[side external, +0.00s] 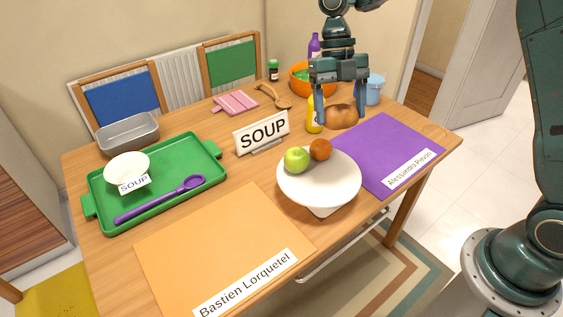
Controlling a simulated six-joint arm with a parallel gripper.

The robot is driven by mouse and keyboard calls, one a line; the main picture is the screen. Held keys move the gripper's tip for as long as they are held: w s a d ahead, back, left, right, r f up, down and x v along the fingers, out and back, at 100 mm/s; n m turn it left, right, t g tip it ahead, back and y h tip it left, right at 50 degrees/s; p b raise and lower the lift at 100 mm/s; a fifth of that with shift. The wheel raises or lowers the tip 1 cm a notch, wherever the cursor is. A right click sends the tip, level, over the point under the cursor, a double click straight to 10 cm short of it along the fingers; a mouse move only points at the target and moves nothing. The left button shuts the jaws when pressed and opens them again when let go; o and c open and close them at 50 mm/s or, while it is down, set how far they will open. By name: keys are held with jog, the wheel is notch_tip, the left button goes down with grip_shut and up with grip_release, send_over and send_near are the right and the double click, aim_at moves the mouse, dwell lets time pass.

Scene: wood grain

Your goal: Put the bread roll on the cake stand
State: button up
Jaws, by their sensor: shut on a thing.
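The bread roll (341,117) is round and brown, held between the fingers of my gripper (341,116). My gripper is shut on it, at the back right of the table, near the back edge of the purple mat. The white cake stand (318,191) stands nearer the camera, left of and in front of the roll. The front and right of the plate are bare. I cannot tell exactly how high the roll hangs above the table.
A SOUP sign (262,134) stands left of the roll. A yellow bottle (315,115), an orange bowl (300,80) and a blue cup (375,89) are close around my gripper. The purple mat (385,150) and orange mat (205,245) are clear except for name cards.

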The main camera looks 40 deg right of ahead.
jog(key=shift+s+a+r+n+h, duration=0.1)
jog(key=shift+s+r+n+h, duration=0.25)
jog(key=shift+r+n, duration=0.5)
jog(key=shift+s+r+n+h, duration=0.1)
jog(key=shift+r+n+h, duration=0.35)
jog(key=shift+n, duration=0.8)
send_near(336, 187)
jog(key=x, duration=0.5)
jog(key=shift+f, duration=0.15)
jog(key=shift+f, duration=0.15)
jog(key=o, duration=1)
jog(key=shift+c, duration=0.2)
